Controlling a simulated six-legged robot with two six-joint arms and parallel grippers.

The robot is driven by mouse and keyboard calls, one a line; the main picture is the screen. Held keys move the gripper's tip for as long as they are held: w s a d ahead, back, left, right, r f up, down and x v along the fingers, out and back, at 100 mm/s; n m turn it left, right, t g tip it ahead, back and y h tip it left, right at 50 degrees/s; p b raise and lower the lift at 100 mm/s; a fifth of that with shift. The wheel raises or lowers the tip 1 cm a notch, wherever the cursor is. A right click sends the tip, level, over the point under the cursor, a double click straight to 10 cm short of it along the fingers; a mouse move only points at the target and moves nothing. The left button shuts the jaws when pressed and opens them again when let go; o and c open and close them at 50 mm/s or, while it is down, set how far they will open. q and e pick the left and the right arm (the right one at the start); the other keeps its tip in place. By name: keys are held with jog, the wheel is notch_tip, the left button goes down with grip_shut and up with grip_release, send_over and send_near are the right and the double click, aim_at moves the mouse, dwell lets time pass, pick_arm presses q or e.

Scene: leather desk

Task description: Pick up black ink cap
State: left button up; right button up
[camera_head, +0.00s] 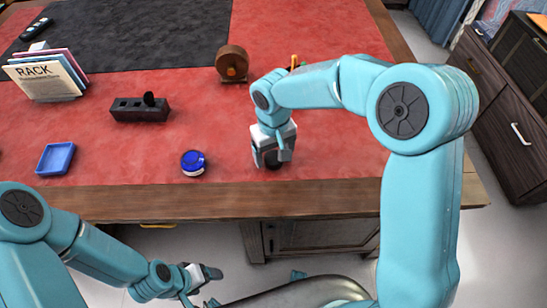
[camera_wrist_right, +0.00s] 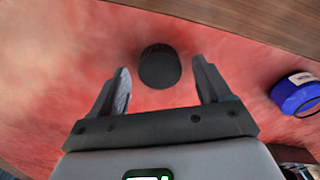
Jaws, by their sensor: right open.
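The black ink cap (camera_wrist_right: 160,68) lies on the red leather desk top, seen in the right wrist view just ahead of and between my right gripper's fingertips. In the head view the cap (camera_head: 272,160) shows as a dark spot, partly hidden by the gripper. My right gripper (camera_wrist_right: 162,85) is open, its two fingers apart, with nothing held; in the head view it (camera_head: 271,155) points down over the cap near the desk's front edge. My left gripper (camera_head: 200,287) is low at the bottom left, off the desk; its fingers are too small to judge.
A blue-lidded jar (camera_head: 193,163) stands left of the cap and also shows in the wrist view (camera_wrist_right: 297,94). The wooden front edge (camera_head: 150,201) is close.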

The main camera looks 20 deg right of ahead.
jog(key=shift+f, duration=0.55)
jog(key=shift+c, duration=0.3)
jog(key=c, duration=1)
